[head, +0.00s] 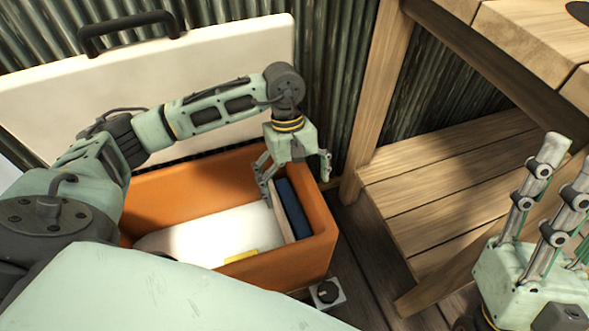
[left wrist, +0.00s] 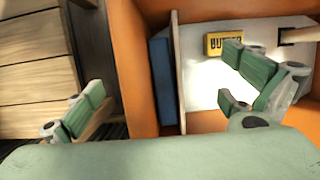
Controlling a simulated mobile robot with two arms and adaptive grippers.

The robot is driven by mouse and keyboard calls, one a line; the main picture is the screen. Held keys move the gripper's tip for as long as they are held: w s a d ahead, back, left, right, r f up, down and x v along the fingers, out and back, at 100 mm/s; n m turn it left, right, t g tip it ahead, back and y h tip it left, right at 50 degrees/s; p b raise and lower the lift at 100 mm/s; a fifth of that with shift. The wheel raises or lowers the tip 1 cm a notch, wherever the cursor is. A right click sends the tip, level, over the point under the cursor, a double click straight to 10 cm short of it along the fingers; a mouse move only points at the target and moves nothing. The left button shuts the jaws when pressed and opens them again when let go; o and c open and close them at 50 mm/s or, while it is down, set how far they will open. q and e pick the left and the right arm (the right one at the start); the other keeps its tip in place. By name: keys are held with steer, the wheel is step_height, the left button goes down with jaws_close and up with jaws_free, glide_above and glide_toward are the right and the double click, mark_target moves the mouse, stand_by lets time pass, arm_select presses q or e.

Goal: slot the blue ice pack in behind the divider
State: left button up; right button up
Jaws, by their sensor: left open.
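The blue ice pack (head: 293,208) stands upright in the narrow compartment at the right end of the orange cooler (head: 316,226), between the end wall and the pale divider (head: 278,217). In the left wrist view the ice pack (left wrist: 162,82) lies between the orange wall and the divider (left wrist: 179,75), with its top edge showing. My left gripper (head: 295,176) is open above that end of the cooler. Its fingers are spread to either side of the ice pack, not closed on it. My right gripper (head: 566,185) is open and empty at the lower right, fingers pointing up.
A yellow butter box (left wrist: 227,45) lies in the cooler's large white-floored compartment. The white lid (head: 235,62) stands open behind, against corrugated metal. A wooden bench (head: 450,170) and table (head: 535,35) stand to the right. A small dark-knobbed item (head: 327,292) is by the cooler's front corner.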

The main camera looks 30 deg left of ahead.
arm_select(q)
steer(key=p+v, duration=0.4)
steer(key=v, duration=1.3)
arm_select(e)
steer(key=w+f+g+h, duration=0.4)
steer(key=w+f+g, duration=0.6)
steer(key=f, duration=0.5)
steer(key=shift+w+a+g, duration=0.3)
steer(key=shift+w, duration=0.1)
stand_by(1.6)
arm_select(q)
steer(key=shift+s, duration=0.15)
